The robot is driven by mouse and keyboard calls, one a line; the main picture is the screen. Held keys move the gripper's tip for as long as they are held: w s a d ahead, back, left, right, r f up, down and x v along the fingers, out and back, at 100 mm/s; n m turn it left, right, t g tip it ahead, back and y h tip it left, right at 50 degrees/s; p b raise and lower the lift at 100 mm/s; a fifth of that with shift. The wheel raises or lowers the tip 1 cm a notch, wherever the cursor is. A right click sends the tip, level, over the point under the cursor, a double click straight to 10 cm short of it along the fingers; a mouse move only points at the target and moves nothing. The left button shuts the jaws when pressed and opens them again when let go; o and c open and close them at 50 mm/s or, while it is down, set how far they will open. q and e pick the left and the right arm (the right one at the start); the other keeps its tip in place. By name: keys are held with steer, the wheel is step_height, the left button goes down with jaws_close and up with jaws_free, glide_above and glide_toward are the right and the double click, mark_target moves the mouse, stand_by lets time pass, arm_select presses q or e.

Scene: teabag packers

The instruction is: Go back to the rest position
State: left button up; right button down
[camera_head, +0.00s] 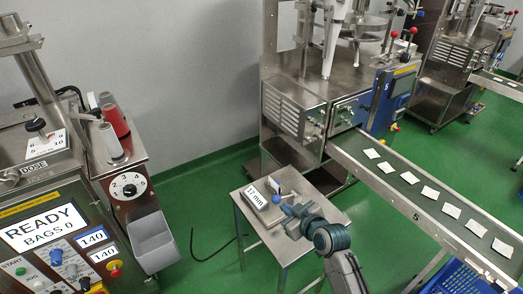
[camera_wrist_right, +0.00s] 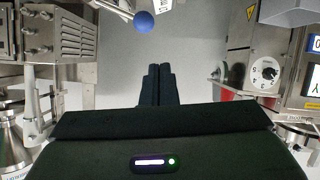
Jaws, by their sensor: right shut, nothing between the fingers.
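My right gripper (camera_head: 286,208) is over the small metal table (camera_head: 296,246) in the head view, its arm coming in from the bottom right. In the right wrist view its two dark fingers (camera_wrist_right: 160,72) lie side by side, shut with nothing between them. A blue ball knob (camera_head: 277,199) shows just beyond the fingertips in the head view. The knob (camera_wrist_right: 143,22) is also ahead of the fingers in the wrist view, apart from them in the picture. My left gripper is in neither view.
A grey box marked "17 mm" (camera_head: 256,196) is on the small table. A machine reading "READY BAGS 0" (camera_head: 38,229) stands at left, with a grey chute (camera_head: 152,240). A conveyor (camera_head: 398,190) carries several white teabags at right. A blue crate (camera_head: 455,280) is bottom right. Green floor is open between.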

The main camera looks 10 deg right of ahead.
steer(key=s+d+f+m+g+h, duration=0.1)
steer(key=s+d+m+g+h, duration=0.15)
steer(key=s, duration=0.75)
steer(key=s+d+f+m+g+h, duration=0.15)
steer(key=s+g, duration=0.25)
steer(key=s, duration=0.7)
steer(key=s+d+f+m+g+h, duration=0.1)
steer(key=s+d+g, duration=0.2)
steer(key=s, duration=0.7)
steer(key=s+f+x, duration=0.1)
steer(key=s+x, duration=0.2)
steer(key=x, duration=1.1)
steer(key=s+a+f+x, duration=0.1)
steer(key=s+x, duration=0.2)
steer(key=x, duration=1.1)
steer(key=s+d+f+g, duration=0.1)
steer(key=s+f, duration=1.8)
steer(key=f, duration=0.1)
steer(key=shift+d+f+g, duration=0.35)
